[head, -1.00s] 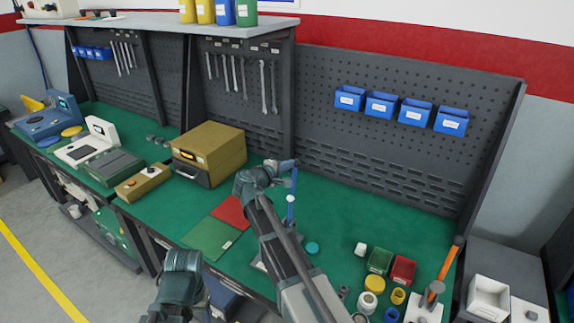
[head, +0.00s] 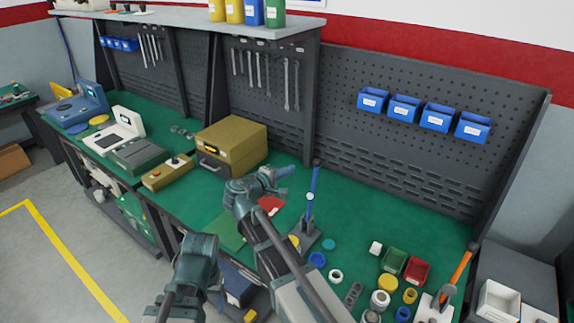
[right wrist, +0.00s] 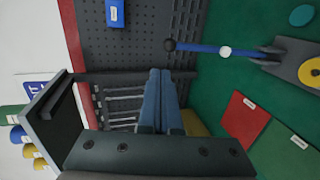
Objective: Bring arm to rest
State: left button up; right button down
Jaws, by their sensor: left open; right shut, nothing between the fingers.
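My right gripper (head: 282,172) is over the green bench top in the head view, left of an upright blue rod (head: 314,183) and apart from it. In the right wrist view its two blue fingers (right wrist: 159,78) are together with nothing between them. The rod lies sideways in that view, with a white collar and a dark knob. My left gripper (head: 197,246) is low in the head view, in front of the bench's front edge, and holds nothing that I can see. Its fingertips are hard to make out.
A red card (head: 271,207) and a green card (head: 228,231) lie under my right arm. A yellow-brown box (head: 232,145) stands behind. Small bins, rings and caps crowd the bench's right end. A pegboard (head: 420,140) with blue bins (head: 437,117) rises at the back.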

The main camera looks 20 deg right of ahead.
jog(key=s+a+f+m+g+y+b, duration=0.1)
jog(key=s+a+f+g+y+b, duration=0.15)
jog(key=s+f, duration=0.4)
jog(key=s+a+f+m+g+y+b, duration=0.1)
jog(key=s+a+f+m+g+y, duration=0.2)
jog(key=s+f, duration=0.4)
jog(key=s+a+f+g+y+b, duration=0.1)
jog(key=s+a+f+g+y, duration=0.2)
jog(key=s+a, duration=0.9)
notch_tip(320, 180, down, 5)
jog(key=shift+s+r+n+y, duration=0.15)
jog(key=shift+s+n+y, duration=0.15)
jog(key=shift+s+y, duration=0.65)
jog(key=shift+w+g+y, duration=0.25)
jog(key=shift+w+y, duration=0.05)
jog(key=shift+w, duration=0.05)
